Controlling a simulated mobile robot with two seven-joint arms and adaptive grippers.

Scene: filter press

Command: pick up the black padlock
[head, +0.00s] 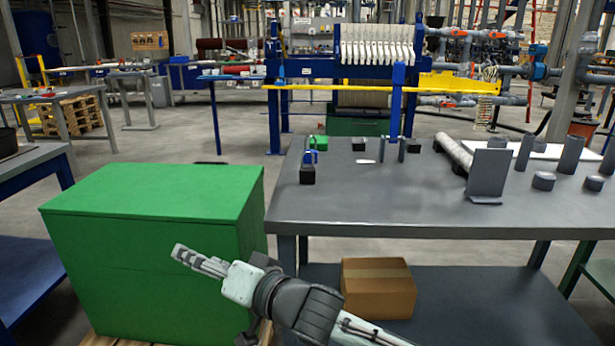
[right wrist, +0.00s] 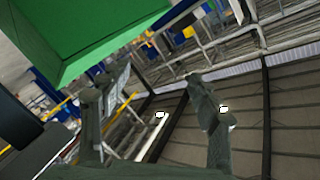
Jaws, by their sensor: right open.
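A small black block with a blue loop above it (head: 307,174), which looks like the black padlock, stands at the left end of the grey table (head: 400,212) in the head view. Another small black block (head: 358,145) sits farther back, too small to identify. My right gripper (head: 187,259) is at the end of the arm from the lower right, in front of the green cabinet and well apart from the padlock. In the right wrist view its two fingers (right wrist: 150,82) are spread and nothing is between them. My left gripper is not in view.
The green cabinet (head: 155,200) stands left of the table, and its side fills the wrist view's upper left (right wrist: 75,35). A small green block (head: 320,143), upright grey posts, a bracket (head: 488,174) and cylinders are on the table. A cardboard box (head: 378,288) sits on the lower shelf.

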